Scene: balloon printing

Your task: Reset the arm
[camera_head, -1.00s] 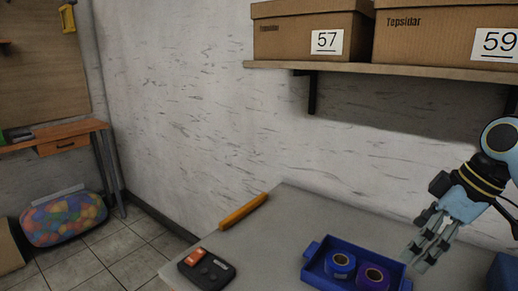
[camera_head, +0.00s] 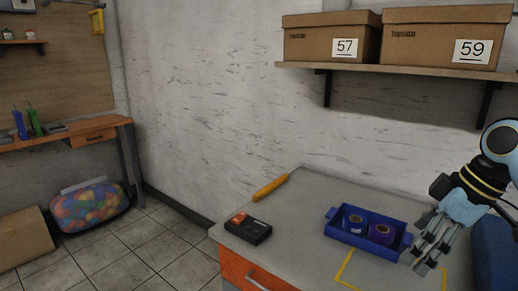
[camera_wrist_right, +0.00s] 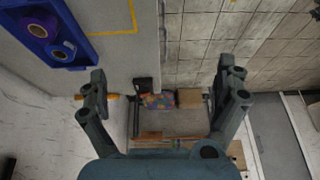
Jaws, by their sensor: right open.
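My right gripper (camera_head: 428,242) is at the right of the head view, above the grey table (camera_head: 290,213) and just right of a blue tray (camera_head: 341,236). In the right wrist view the right gripper (camera_wrist_right: 163,92) has its fingers wide apart with nothing between them. The tray, also in the wrist view's top left corner (camera_wrist_right: 84,50), holds a blue roll (camera_head: 355,224) and a purple roll (camera_head: 382,230). My left gripper is not in view.
A black device (camera_head: 248,229) with an orange part and an orange bar (camera_head: 270,187) lie on the table. A yellow outline (camera_head: 346,268) marks its front. Boxes 57 (camera_head: 332,36) and 59 (camera_head: 445,37) stand on a shelf. A bag of balls (camera_head: 90,208) lies on the floor.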

